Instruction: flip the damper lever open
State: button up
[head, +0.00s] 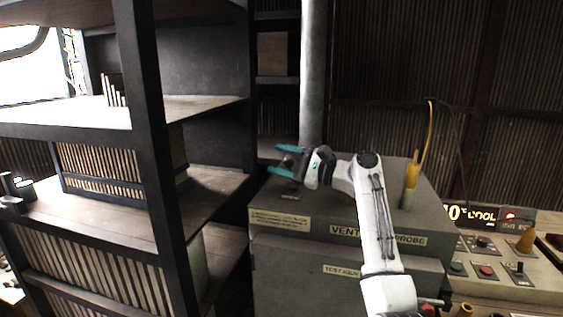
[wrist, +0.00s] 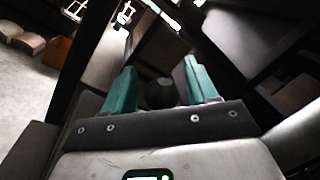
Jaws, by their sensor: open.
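My gripper (head: 275,159) is above the left end of the grey vent box (head: 340,212), its two teal fingers pointing left and spread apart. A dark rounded knob, which looks like the damper lever's end (head: 288,160), shows between the fingers. The same dark knob (wrist: 160,94) sits between the open fingers of my gripper (wrist: 160,66) in the wrist view. I cannot tell whether a finger touches it. A small dark plate (head: 291,194) lies on the box top below the gripper. The lever's shaft and its full position are hidden or too small to tell.
A yellow-handled probe (head: 411,178) stands upright on the box's right side. A vertical grey pipe (head: 312,75) rises behind the box. A wooden shelf rack (head: 150,130) stands close on the left. A control panel (head: 505,272) with buttons and a lit display (head: 474,215) is at right.

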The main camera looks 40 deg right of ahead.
jog(key=b+v, duration=0.1)
jog(key=v, duration=0.6)
jog(key=shift+d+f, duration=0.1)
dwell(0.5)
